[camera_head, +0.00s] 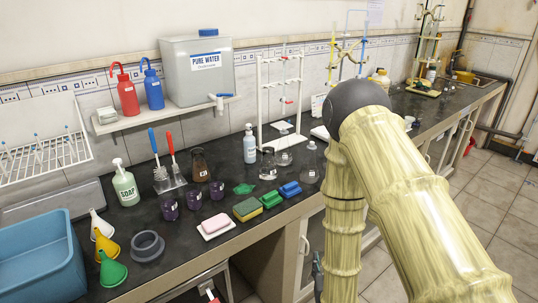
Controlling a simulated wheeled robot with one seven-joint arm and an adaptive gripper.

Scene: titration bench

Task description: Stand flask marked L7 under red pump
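A brown flask (200,167) with a small label stands on the dark bench behind the purple beakers. A clear flask (268,165) with a white label stands to its right. Another labelled clear flask (309,166) stands further right, close to my arm. The label marks are too small to read, so I cannot tell which flask is L7. A white stand (262,100) at the back holds a thin tube with small red parts (284,101); I cannot tell whether these are the red pump.
A soap bottle (125,187), funnels (112,270) and a blue tub (40,268) are left. A yellow-and-blue stand (345,60) is behind my arm.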

